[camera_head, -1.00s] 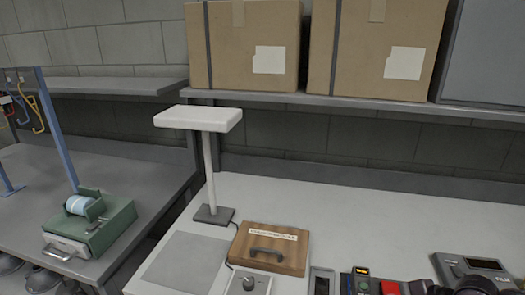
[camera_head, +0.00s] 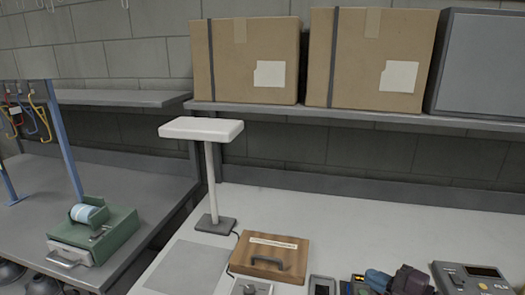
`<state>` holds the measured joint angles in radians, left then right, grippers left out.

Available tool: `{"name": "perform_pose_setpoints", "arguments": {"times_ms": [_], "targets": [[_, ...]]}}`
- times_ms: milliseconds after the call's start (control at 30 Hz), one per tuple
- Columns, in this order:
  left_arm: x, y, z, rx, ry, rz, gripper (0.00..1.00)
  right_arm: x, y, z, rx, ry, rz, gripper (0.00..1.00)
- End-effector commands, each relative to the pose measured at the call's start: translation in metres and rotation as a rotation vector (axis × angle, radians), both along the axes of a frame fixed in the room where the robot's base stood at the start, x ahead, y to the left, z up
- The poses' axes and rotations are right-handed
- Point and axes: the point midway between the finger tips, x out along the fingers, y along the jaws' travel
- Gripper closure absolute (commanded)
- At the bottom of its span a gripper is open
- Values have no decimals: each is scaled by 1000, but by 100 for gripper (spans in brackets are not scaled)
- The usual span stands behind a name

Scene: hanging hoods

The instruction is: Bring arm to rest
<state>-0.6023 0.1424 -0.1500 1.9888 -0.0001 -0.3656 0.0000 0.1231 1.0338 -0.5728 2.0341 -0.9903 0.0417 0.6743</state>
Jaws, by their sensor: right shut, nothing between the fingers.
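My left gripper is not in view.
A wooden case (camera_head: 270,258) and a white-topped stand (camera_head: 202,129) are on the bench. Cardboard boxes (camera_head: 245,60) sit on the shelf. A green dispenser (camera_head: 95,236) is on the left table. The bench's rear right is clear.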

Motion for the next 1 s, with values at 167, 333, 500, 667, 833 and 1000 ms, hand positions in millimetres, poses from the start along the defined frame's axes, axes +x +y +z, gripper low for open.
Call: {"name": "perform_pose_setpoints", "arguments": {"times_ms": [167, 333, 500, 667, 833, 1000], "targets": [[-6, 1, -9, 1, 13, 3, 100, 5, -8, -22, 164, 34, -222, 100], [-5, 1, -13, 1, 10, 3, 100, -4, -24, -65, 304, 170, -446, 100], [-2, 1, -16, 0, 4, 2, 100, -33, -36, -120, 456, 366, -636, 100], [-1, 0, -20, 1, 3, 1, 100, -73, -41, -173, 646, 566, -793, 100], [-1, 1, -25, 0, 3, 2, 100, -123, -42, -217, 825, 700, -939, 100], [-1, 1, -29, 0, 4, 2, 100, -163, -41, -245, 889, 763, -1039, 100]]}}
